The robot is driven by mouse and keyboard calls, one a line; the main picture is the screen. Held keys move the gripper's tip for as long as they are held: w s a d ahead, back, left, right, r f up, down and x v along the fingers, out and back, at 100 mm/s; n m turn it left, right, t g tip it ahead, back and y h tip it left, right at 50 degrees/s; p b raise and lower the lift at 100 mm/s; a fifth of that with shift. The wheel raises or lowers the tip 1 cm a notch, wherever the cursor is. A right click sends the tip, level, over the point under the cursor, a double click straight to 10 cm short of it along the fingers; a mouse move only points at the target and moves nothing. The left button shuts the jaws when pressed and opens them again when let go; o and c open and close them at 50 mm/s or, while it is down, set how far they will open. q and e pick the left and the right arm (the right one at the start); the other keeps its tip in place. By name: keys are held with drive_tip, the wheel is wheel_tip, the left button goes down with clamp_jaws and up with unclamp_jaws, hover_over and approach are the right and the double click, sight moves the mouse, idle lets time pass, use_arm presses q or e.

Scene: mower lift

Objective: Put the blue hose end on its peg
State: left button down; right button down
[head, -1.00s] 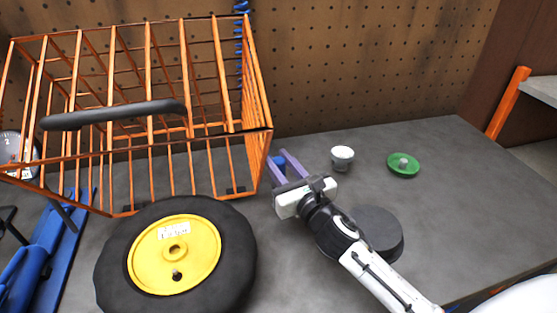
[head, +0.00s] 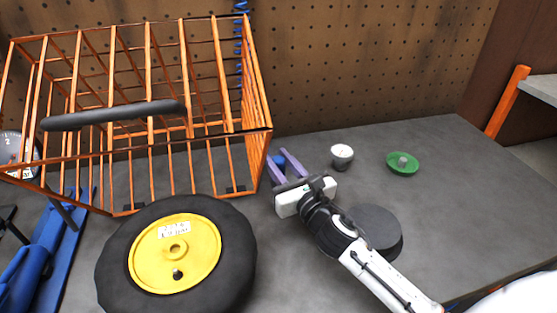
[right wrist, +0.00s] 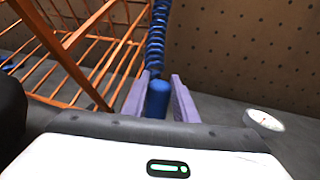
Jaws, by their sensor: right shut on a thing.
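My right gripper (head: 284,162) is over the bench beside the right end of the orange wire basket. Its purple fingers are shut on the blue hose end (right wrist: 158,99), a smooth blue cylinder standing roughly upright between them in the right wrist view. A bit of its blue shows between the fingers in the head view (head: 282,160). The coiled blue hose (right wrist: 156,42) rises behind it, and its upper part shows behind the basket in the head view (head: 241,42). I cannot make out the peg. My left gripper is not in view.
The orange wire basket (head: 201,133) stands close left of the gripper, with a yellow-hubbed black wheel (head: 120,257) in front. A pegboard (head: 370,65) stands behind.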

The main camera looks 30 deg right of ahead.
drive_tip(key=shift+f+b, duration=0.45)
drive_tip(key=shift+f, duration=0.1)
drive_tip(key=c, duration=1.7)
unclamp_jaws()
drive_tip(key=shift+s+a, duration=0.15)
drive_tip(key=shift+s, duration=2.6)
drive_tip(key=shift+s+a, duration=0.1)
drive_tip(key=shift+s, duration=2.65)
